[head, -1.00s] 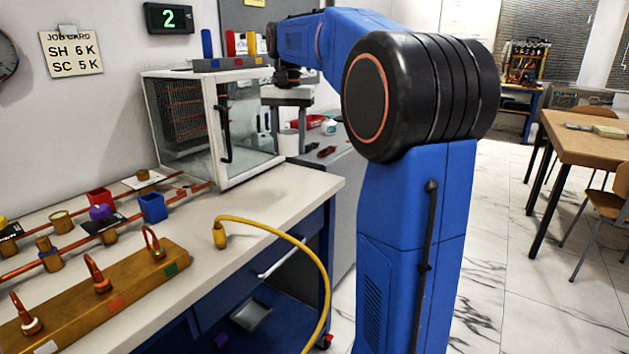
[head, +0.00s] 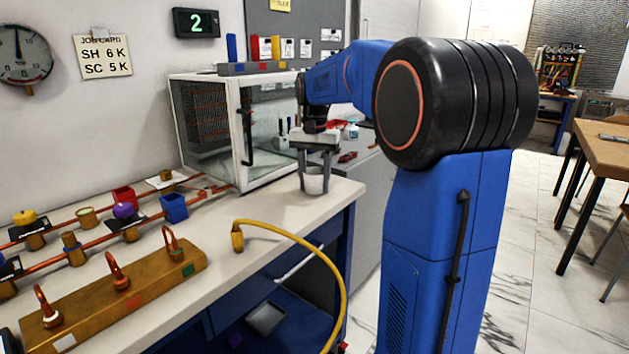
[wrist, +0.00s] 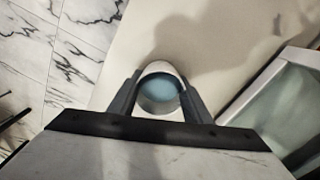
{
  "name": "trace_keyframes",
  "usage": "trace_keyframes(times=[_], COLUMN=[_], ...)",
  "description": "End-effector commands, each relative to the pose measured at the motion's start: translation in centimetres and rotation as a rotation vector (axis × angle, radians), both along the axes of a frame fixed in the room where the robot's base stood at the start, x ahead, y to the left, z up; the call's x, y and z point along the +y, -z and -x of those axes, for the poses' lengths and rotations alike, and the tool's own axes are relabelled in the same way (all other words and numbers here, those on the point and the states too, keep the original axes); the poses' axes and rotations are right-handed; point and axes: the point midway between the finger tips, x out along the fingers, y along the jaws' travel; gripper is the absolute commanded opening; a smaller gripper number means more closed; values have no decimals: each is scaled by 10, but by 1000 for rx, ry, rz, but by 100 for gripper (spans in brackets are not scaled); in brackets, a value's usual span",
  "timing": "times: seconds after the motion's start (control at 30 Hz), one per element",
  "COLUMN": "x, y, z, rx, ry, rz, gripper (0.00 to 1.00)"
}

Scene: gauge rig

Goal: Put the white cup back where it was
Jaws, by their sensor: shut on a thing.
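The white cup (head: 316,181) is between the fingers of my gripper (head: 315,178), at the right end of the pale bench top, in front of the glass-fronted cabinet. My gripper points down and is shut on the cup. In the wrist view the cup (wrist: 160,75) shows from above between the two grey fingers (wrist: 160,98), with a light blue inside. The cup looks upright. I cannot tell whether its base touches the bench top.
The white-framed cabinet (head: 240,140) stands just behind and left of the cup. A yellow hose (head: 300,243) arches over the bench's front edge. A wooden block with copper hooks (head: 120,300) and copper pipes lie to the left. Bench top (head: 275,212) around the cup is clear.

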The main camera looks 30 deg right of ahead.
Motion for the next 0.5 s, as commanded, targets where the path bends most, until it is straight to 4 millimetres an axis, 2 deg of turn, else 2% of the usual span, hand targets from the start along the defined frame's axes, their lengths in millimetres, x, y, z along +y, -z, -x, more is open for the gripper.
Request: trace_keyframes(times=[0.33, 0.37, 0.4, 0.5], x=[0, 0, 0, 0], y=[3, 2, 2, 2], z=[0, 0, 0, 0], rx=[-1, -1, -1, -1], ry=[0, 0, 0, 0], rz=[1, 0, 0, 0], gripper=[19, 51, 61, 63])
